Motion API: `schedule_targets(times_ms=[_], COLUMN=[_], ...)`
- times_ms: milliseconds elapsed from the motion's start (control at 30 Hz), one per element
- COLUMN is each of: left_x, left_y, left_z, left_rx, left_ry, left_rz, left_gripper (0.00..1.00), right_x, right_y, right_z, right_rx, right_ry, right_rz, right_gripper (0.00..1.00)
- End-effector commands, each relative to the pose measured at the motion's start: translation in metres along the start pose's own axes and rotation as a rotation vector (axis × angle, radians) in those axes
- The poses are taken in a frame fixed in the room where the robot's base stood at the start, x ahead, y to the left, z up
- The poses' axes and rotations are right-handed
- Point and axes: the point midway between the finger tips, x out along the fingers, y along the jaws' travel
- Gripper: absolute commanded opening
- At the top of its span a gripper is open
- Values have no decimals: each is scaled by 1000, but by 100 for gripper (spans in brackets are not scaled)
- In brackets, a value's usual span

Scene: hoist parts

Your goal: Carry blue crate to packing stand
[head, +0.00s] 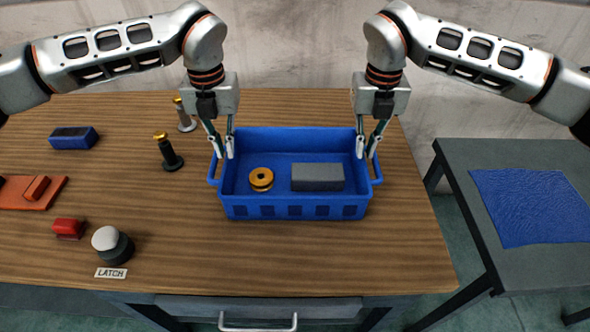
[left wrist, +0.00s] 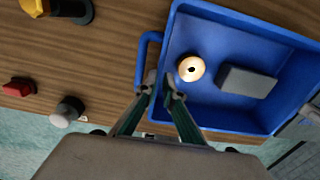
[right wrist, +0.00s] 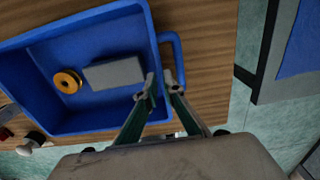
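The blue crate (head: 295,211) stands on the wooden table, with a gold ring-shaped part (head: 261,179) and a grey block (head: 317,177) inside. My left gripper (head: 221,155) is at the crate's left end, its open fingers on either side of the end wall or handle; the left wrist view shows a gap between the fingertips (left wrist: 161,88). My right gripper (head: 366,155) is likewise open at the right end, and the right wrist view shows its fingertips (right wrist: 162,84) apart near the right handle (right wrist: 177,52). Whether the fingers touch the crate I cannot tell. The packing stand (head: 510,156) is the dark table at right.
A blue cloth mat (head: 535,205) lies on the stand; a floor gap separates stand and table (head: 400,260). Left of the crate stand a dark gold-topped post (head: 168,152), a white-topped knob (head: 112,245) by a LATCH label, a red part (head: 69,228) and a blue block (head: 73,138).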

Motion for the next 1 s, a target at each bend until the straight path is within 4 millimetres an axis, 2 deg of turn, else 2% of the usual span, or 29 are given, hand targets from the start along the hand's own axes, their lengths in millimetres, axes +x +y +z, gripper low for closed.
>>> schedule_targets(times_ms=[267,700,1000], left_x=[10,68,78], left_y=[0,0,0], left_z=[-1,0,0], left_rx=[0,-1,0], left_ry=[3,2,-1], left_rz=[0,0,0], left_gripper=[8,8,8], right_x=[10,67,78], right_y=[0,0,0], right_z=[0,0,0], right_rx=[0,2,1], right_ry=[2,1,-1], right_rz=[0,0,0], right_gripper=[8,8,8])
